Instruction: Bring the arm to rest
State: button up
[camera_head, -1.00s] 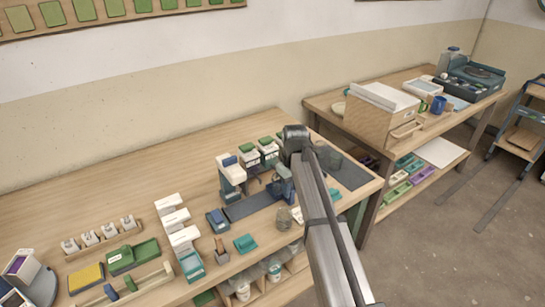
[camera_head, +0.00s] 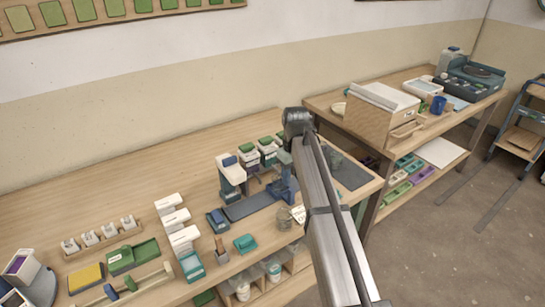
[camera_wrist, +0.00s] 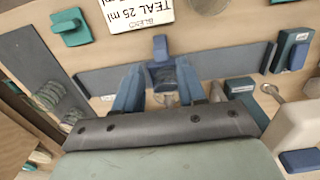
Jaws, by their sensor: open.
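My gripper (camera_head: 282,190) is over the right part of the long workbench, above a dark grey strip (camera_head: 248,206). In the wrist view my gripper (camera_wrist: 160,92) has its two blue fingers apart. A small blue block (camera_wrist: 160,47) shows just beyond the fingertips, in front of the grey strip. I see nothing clearly held between the fingers, though the space between them is partly cluttered. My arm bends high above the bench and runs down to the lower right of the head view.
White-and-green containers (camera_head: 268,151) stand close behind the gripper. A white dispenser (camera_head: 231,172) stands to its left. A teal block (camera_head: 245,243) and a grey-brown jar (camera_head: 284,218) are near the front edge. The bench's back left is clear. A second table (camera_head: 321,103) stands at right.

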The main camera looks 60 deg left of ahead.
jog(key=shift+r, duration=0.75)
